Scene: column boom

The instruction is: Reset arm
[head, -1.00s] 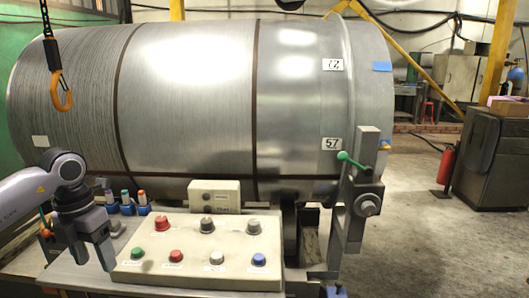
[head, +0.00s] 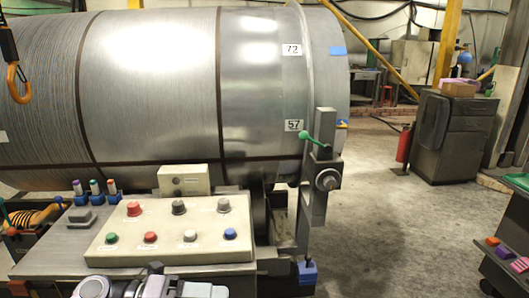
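Part of my own arm (head: 150,287) shows at the bottom edge, below the sloped control panel (head: 170,245). It is cut off by the frame, and I can make out no fingertips there. My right gripper is not in view. The panel carries a red button (head: 133,208), grey knobs, and a lower row with a green button (head: 112,238) and a blue button (head: 230,233). No gripper touches the panel's buttons.
A large metal drum (head: 150,70) fills the back left. A green-handled lever (head: 313,141) stands on a metal post right of the panel. An orange hook (head: 18,84) hangs at upper left. Floor (head: 390,220) is clear at right; a red extinguisher (head: 404,145) stands beyond.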

